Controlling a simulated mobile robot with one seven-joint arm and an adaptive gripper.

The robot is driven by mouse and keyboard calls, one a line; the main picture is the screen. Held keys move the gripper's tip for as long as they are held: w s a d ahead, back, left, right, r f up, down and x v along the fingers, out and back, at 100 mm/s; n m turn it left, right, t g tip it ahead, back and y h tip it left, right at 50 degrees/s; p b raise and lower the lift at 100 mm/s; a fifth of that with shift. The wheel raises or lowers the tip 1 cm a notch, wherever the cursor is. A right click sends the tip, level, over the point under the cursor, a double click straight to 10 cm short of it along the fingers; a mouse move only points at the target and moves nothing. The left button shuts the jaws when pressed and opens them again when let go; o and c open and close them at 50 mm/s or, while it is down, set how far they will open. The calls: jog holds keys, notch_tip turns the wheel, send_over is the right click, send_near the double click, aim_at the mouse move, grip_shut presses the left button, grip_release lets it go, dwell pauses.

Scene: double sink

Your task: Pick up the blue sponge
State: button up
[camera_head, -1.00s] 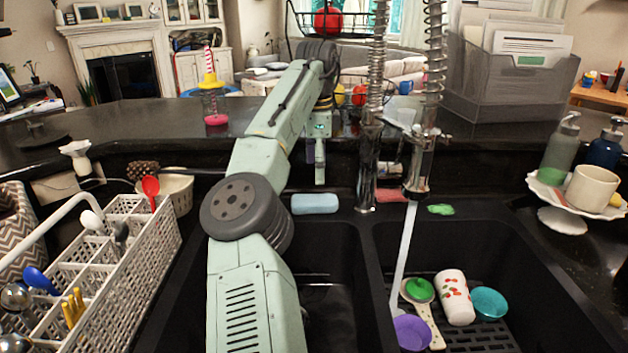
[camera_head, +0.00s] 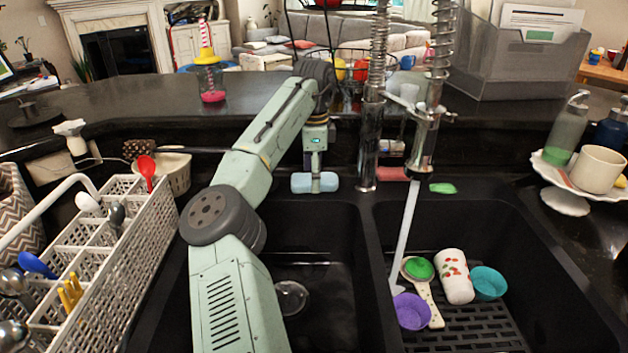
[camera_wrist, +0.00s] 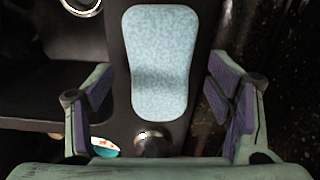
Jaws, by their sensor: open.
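The light blue sponge (camera_head: 301,182) lies on the black ledge behind the left sink basin, left of the faucet. My gripper (camera_head: 315,180) is above it in the head view and covers a strip of it. In the wrist view the sponge (camera_wrist: 160,62) stands lengthwise up the picture, between and ahead of the two purple-padded fingers. My gripper (camera_wrist: 161,103) is open, with a finger on each side and a gap to the sponge on both sides. I cannot tell how far the fingertips are above the ledge.
The spring faucet (camera_head: 370,140) rises just right of the sponge. A pinkish sponge (camera_head: 392,174) and a green item (camera_head: 443,188) lie further right. A white dish rack (camera_head: 110,240) stands at left. The right basin holds cups, including a purple one (camera_head: 411,311). The raised counter (camera_head: 130,95) is behind.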

jog(key=shift+f, duration=0.25)
jog(key=shift+c, duration=0.5)
jog(key=c, duration=0.9)
jog(key=shift+o, duration=0.2)
jog(key=shift+r, duration=0.1)
jog(key=shift+r+b, duration=0.65)
jog(key=shift+r, duration=0.75)
jog(key=shift+s+r, duration=0.1)
jog(key=shift+r, duration=0.2)
jog(key=s+d+b, duration=0.2)
jog(key=s, duration=0.5)
jog(key=s+d+r+b, duration=0.1)
jog(key=s+d+b, duration=0.1)
jog(key=s, duration=0.5)
jog(key=shift+s+d+r, duration=0.25)
jog(key=shift+s+d, duration=0.1)
jog(key=shift+d, duration=0.5)
